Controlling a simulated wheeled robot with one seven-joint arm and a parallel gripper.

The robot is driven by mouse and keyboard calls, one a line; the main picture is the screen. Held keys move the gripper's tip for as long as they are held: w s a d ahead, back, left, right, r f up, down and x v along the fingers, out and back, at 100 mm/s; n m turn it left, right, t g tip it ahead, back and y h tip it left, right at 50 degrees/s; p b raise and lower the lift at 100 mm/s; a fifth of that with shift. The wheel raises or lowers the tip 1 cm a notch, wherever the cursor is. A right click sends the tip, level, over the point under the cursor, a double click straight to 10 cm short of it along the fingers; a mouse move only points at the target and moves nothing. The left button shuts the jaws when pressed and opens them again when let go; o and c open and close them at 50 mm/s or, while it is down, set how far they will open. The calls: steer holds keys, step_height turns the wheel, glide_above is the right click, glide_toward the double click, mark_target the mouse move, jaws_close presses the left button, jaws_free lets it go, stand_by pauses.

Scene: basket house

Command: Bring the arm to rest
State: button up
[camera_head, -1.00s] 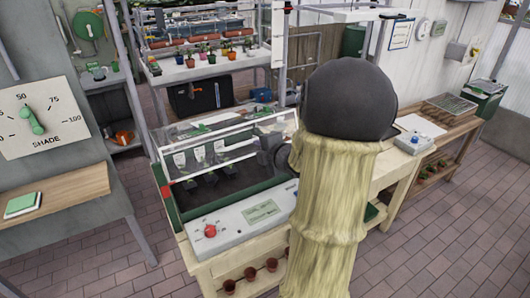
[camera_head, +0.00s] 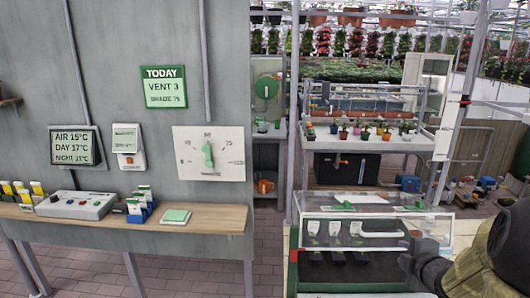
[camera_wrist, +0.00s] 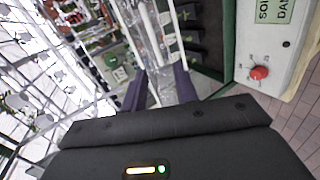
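My arm (camera_head: 480,270) shows at the right edge of the head view, in a tan sleeve with a dark rounded joint. My gripper (camera_head: 406,262) is dark and sits at the right side of a clear-lidded propagator box (camera_head: 372,216). Whether it touches the box cannot be told. The box's green rim (camera_wrist: 228,45) and a control panel with a red knob (camera_wrist: 259,73) are close by on the right of that view.
On the left, a wooden shelf (camera_head: 100,218) holds a grey control box (camera_head: 76,204) and a green notebook (camera_head: 175,216). A shade dial (camera_head: 209,153) hangs above it. Behind the propagator stands a bench (camera_head: 335,141) with several potted plants. Brick floor shows below the shelf.

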steer(key=s+a+f+m+g, duration=0.2)
steer(key=s+a+m+g, duration=0.1)
steer(key=a, duration=0.5)
steer(key=s+a+f+m+g+y, duration=0.1)
steer(key=s+a+f+m+g, duration=0.2)
steer(key=s+a+m, duration=0.3)
steer(key=s+a+f+m+g, duration=0.3)
steer(key=a+m, duration=0.3)
steer(key=a, duration=0.4)
steer(key=shift+s+a+f+g+y, duration=0.2)
steer(key=shift+s+a+g+y, duration=0.15)
steer(key=shift+s, duration=0.4)
steer(key=shift+d, duration=0.15)
